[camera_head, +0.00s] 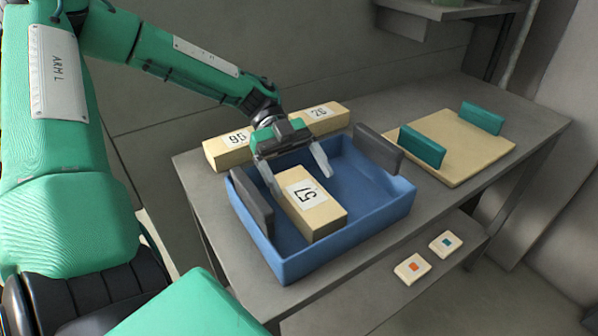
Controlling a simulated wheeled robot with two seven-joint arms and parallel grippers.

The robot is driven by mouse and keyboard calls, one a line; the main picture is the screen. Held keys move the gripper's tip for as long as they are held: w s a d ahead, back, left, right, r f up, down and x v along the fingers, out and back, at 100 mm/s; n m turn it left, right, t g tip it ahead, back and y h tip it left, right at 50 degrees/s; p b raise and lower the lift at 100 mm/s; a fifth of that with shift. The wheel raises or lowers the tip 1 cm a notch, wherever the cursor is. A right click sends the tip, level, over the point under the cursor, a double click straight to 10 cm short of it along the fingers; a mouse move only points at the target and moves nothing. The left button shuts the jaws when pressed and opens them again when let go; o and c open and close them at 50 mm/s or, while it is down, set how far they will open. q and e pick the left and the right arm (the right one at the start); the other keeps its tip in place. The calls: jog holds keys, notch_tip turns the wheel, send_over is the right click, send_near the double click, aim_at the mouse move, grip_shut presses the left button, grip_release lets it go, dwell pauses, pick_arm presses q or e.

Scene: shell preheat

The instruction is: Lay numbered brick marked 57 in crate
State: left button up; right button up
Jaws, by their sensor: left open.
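The cream brick marked 57 (322,214) lies in the left part of the blue crate (370,228), its numbered face up. The crate stands on the grey table and has dark grey handles on its left and right sides. My left gripper (299,181) is open above the far end of the brick, with one finger on each side of it. I cannot tell whether the fingers touch the brick. My right gripper is not in view.
Bricks marked 95 (228,152) and 26 (322,119) lie behind the crate. A cream board (458,145) with teal handles lies at the right on the table (540,120). A lower shelf (380,290) holds two small tiles. The crate's right part is empty.

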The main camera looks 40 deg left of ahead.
pick_arm(q)
jog(key=shift+r+p, duration=0.4)
jog(key=shift+r, duration=0.2)
jog(key=b+v, duration=0.1)
jog(key=v, duration=1.1)
jog(key=shift+f, duration=0.2)
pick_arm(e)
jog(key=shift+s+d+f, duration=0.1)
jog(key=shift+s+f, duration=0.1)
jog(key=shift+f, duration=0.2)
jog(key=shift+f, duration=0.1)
